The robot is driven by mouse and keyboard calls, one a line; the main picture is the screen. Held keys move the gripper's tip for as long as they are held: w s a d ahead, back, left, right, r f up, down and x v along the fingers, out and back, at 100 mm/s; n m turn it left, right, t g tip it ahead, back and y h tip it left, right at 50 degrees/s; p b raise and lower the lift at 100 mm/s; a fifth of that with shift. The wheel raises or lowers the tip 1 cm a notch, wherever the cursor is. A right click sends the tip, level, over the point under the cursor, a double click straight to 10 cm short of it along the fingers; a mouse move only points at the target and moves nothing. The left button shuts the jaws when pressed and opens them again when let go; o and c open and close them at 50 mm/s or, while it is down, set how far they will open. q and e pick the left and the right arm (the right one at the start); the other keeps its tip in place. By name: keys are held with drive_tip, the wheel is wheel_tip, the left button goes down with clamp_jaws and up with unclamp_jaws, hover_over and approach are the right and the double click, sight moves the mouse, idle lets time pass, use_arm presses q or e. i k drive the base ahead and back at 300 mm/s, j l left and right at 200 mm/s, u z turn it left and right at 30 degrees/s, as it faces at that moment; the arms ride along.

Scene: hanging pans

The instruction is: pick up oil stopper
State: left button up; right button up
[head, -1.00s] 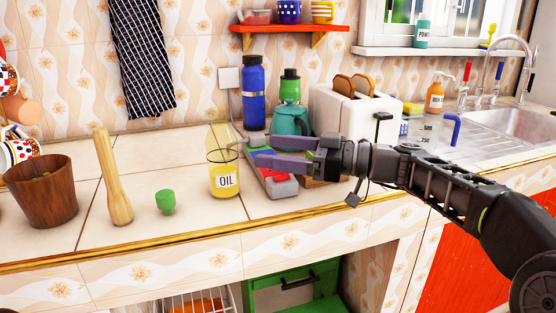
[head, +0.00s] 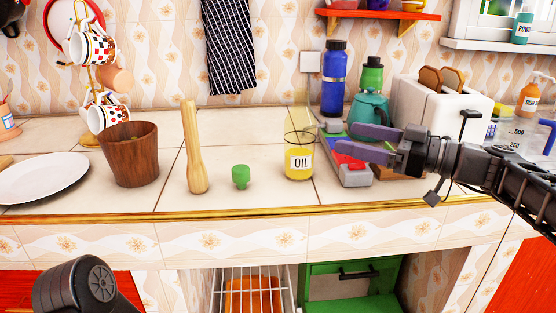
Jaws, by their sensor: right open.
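The green oil stopper (head: 240,176) stands on the tiled counter near its front edge. It is just left of the clear oil bottle (head: 299,163), which is upright, labelled OIL and partly filled with yellow liquid. My right gripper (head: 344,139) is open and empty, with its two purple fingers pointing left. It is right of the bottle, apart from it, over the grey tray with coloured pieces. My left gripper is out of view; only a dark part of my left arm shows at the bottom left.
A wooden pestle (head: 195,150) stands left of the stopper, then a wooden mortar (head: 132,155) and a white plate (head: 45,178). A grey tray (head: 355,177), teal kettle (head: 370,108), blue bottle (head: 334,80) and toaster (head: 440,105) stand to the right. Bare counter surrounds the stopper.

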sight(241, 173)
drive_tip(key=k+l, duration=0.1)
drive_tip(key=l, duration=0.2)
drive_tip(key=k+l, duration=0.15)
drive_tip(key=l, duration=0.2)
drive_tip(key=k+l, duration=0.1)
drive_tip(key=l, duration=0.2)
drive_tip(key=k+l, duration=0.1)
drive_tip(key=l, duration=0.2)
